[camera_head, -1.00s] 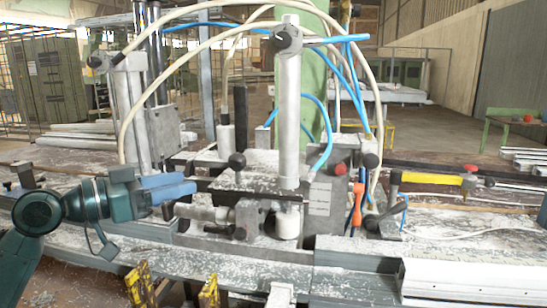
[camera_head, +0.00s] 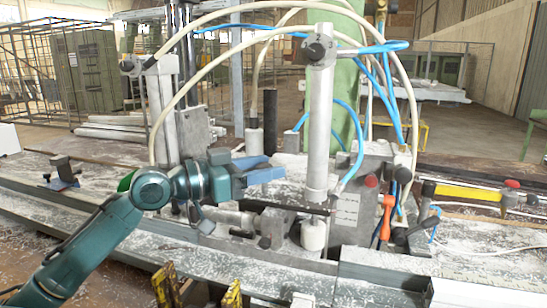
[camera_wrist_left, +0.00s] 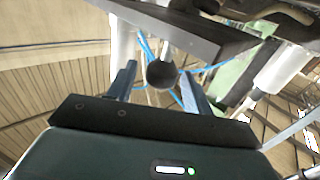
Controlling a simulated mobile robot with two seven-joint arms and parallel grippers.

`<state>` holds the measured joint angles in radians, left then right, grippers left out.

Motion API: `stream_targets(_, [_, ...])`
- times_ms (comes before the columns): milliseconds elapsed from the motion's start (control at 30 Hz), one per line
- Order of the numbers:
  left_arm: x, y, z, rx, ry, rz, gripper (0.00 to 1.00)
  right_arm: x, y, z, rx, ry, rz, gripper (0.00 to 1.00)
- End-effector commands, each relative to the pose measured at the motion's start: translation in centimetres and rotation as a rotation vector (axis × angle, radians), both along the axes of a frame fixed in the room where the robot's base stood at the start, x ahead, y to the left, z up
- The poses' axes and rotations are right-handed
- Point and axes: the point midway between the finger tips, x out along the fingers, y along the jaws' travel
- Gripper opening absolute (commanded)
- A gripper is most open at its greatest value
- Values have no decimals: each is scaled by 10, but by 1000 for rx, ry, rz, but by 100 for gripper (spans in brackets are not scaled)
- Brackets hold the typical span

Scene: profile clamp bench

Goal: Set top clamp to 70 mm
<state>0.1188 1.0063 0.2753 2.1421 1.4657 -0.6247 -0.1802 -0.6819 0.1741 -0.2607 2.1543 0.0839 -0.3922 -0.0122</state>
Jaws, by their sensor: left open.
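The top clamp is an upright silver cylinder (camera_head: 319,120) above the bench, with a white pad (camera_head: 314,236) at its foot. My left gripper (camera_head: 272,172) is open, its blue fingers pointing right just left of the cylinder. In the left wrist view, a black ball knob (camera_wrist_left: 162,74) shows between the two open fingers, and I cannot tell whether they touch it. A dark flat plate (camera_wrist_left: 180,28) is close to the fingers there. In the head view the gripper hides the knob. No millimetre reading can be made out. My right gripper is not seen.
Blue hoses (camera_head: 352,150) and pale hoses (camera_head: 190,85) loop around the clamp. An orange handle (camera_head: 386,216) and a yellow lever (camera_head: 468,192) are to the right. A grey rail (camera_head: 380,275) runs along the front, with yellow clamps (camera_head: 232,294) below.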

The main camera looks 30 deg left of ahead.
Motion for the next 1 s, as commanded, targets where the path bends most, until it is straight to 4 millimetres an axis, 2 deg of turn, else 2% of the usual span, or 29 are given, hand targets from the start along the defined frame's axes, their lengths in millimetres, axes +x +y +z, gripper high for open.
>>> stream_targets(200, [17,-10,2,-2,-2,0,51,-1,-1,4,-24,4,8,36])
stream_targets(600, [21,-13,0,-1,-1,0,51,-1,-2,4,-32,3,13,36])
stream_targets(1000, [21,-13,0,0,0,0,18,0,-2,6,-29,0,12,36])
